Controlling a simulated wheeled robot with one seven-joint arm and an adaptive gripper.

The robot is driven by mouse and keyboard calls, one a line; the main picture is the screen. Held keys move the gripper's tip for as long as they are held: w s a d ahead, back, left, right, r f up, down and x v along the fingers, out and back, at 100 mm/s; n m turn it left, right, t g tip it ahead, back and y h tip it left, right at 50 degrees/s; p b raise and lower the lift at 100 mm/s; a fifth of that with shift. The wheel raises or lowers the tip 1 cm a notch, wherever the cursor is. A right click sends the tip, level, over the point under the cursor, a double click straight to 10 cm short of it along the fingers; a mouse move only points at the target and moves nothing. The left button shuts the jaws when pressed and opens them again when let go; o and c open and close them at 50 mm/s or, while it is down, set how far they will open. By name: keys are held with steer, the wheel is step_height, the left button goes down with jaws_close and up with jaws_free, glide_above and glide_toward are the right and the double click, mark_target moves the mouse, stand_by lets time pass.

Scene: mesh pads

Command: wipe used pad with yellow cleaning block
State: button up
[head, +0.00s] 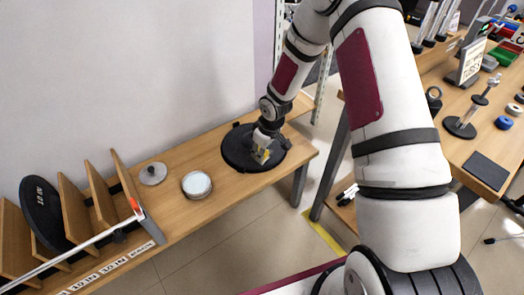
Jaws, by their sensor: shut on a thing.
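A round black pad (237,158) lies flat near the right end of the wooden bench, in the head view. My gripper (262,154) is over the right part of this pad, pointing down. It is shut on a small block (260,158), of which only a little yellow shows between the fingers. The fingers hide most of the block and part of the pad. I cannot tell whether the block touches the pad.
A round dish with a pale filling (197,185) and a grey lid with a knob (152,173) stand left of the pad. A wooden rack (75,207) holds another black disc (45,212). A second bench with tools (485,165) is at right.

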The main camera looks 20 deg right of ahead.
steer(key=shift+b+x, duration=0.65)
steer(key=shift+x, duration=0.2)
stand_by(0.3)
steer(key=shift+d, duration=0.1)
